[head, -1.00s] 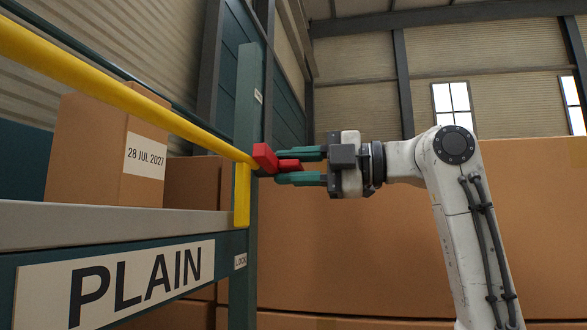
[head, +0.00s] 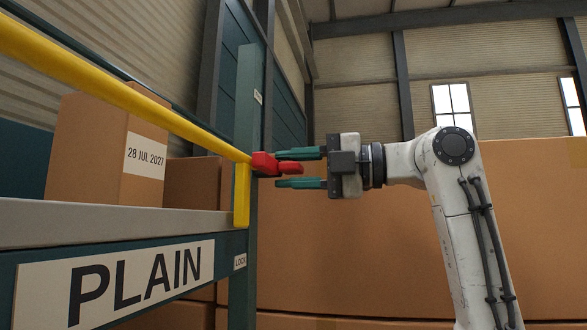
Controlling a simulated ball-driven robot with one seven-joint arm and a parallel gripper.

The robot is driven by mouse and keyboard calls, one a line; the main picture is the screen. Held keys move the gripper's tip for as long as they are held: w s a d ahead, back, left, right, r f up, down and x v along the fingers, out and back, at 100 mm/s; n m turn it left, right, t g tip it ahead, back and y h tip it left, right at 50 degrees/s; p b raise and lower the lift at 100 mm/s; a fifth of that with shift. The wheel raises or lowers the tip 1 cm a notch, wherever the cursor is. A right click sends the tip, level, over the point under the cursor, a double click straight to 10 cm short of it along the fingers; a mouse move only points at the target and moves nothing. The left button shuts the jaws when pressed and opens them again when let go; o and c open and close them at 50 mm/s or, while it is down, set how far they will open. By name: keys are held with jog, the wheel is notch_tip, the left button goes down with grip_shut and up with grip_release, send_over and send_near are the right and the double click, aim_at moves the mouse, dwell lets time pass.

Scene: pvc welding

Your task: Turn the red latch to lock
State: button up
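The red latch (head: 264,163) sits at the right end of the yellow bar (head: 130,98), against the teal post (head: 246,85). Its handle points right toward my gripper (head: 282,169). My gripper comes in from the right with its two green fingers apart. The handle lies between the fingers in the picture, with a gap below it; I cannot tell whether the upper finger touches it. Another small label (head: 257,97) higher up is too small to read.
A yellow upright piece (head: 242,195) stands below the latch. A shelf beam with a PLAIN sign (head: 120,281) runs along the left. A cardboard box (head: 95,150) dated 28 JUL 2027 stands on the shelf. Large cardboard boxes (head: 370,260) fill the space behind my arm.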

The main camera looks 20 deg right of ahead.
jog(key=shift+o, duration=0.2)
jog(key=b+v, duration=0.2)
jog(key=v, duration=0.9)
jog(key=shift+b, duration=0.4)
